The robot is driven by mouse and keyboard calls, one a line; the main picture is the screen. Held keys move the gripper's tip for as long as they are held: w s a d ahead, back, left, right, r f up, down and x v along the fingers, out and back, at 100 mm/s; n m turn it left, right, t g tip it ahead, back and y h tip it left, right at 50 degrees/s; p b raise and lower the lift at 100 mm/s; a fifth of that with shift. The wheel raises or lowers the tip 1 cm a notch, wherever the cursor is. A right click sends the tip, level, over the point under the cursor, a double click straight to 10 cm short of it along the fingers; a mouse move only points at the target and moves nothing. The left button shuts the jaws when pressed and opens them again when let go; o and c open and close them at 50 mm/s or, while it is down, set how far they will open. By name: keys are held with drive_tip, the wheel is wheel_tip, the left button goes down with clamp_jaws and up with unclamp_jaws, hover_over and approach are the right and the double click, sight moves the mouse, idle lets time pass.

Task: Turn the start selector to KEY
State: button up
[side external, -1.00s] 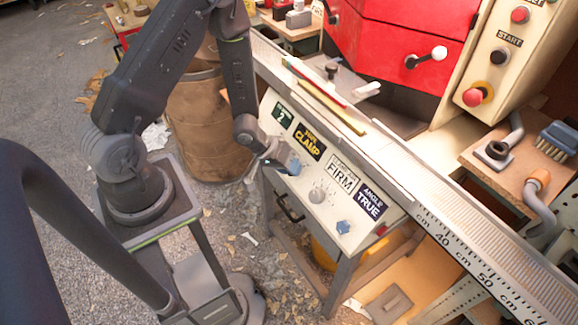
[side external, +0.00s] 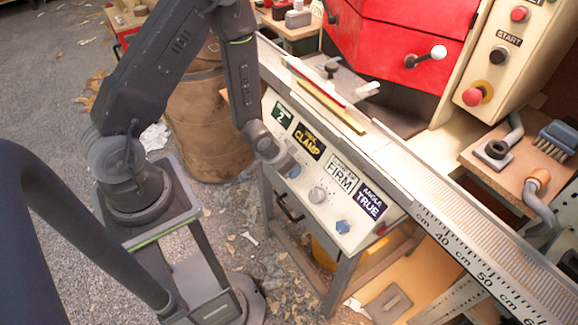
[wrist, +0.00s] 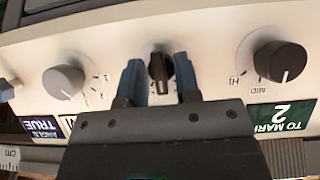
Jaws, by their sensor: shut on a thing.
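A black pointer knob (wrist: 160,72) stands on the cream control panel (wrist: 215,40) in the wrist view. My gripper (wrist: 159,76) has one blue fingertip on each side of it and is shut on it. The knob's white pointer line faces down in that view. The sign nearest the knob is hidden by the gripper body, and I read neither START nor KEY beside the knob.
In the wrist view a dark knob (wrist: 280,61), marked HI and MID, is to the right and a pale knob (wrist: 64,81) to the left. A blue knob (side external: 343,227) is lower on the panel. A START button (side external: 499,55) is on the tall cream box. A ruled fence (side external: 470,240) runs behind the panel.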

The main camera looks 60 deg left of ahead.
drive_tip(key=m+y, duration=0.1)
drive_tip(key=m, duration=0.1)
drive_tip(key=shift+d+m+y, duration=0.1)
drive_tip(key=shift+m+y, duration=0.3)
drive_tip(key=shift+m+t+y, duration=0.4)
drive_tip(key=shift+m+y, duration=0.5)
drive_tip(key=shift+m, duration=0.5)
drive_tip(key=o, duration=0.6)
drive_tip(key=shift+c, duration=0.2)
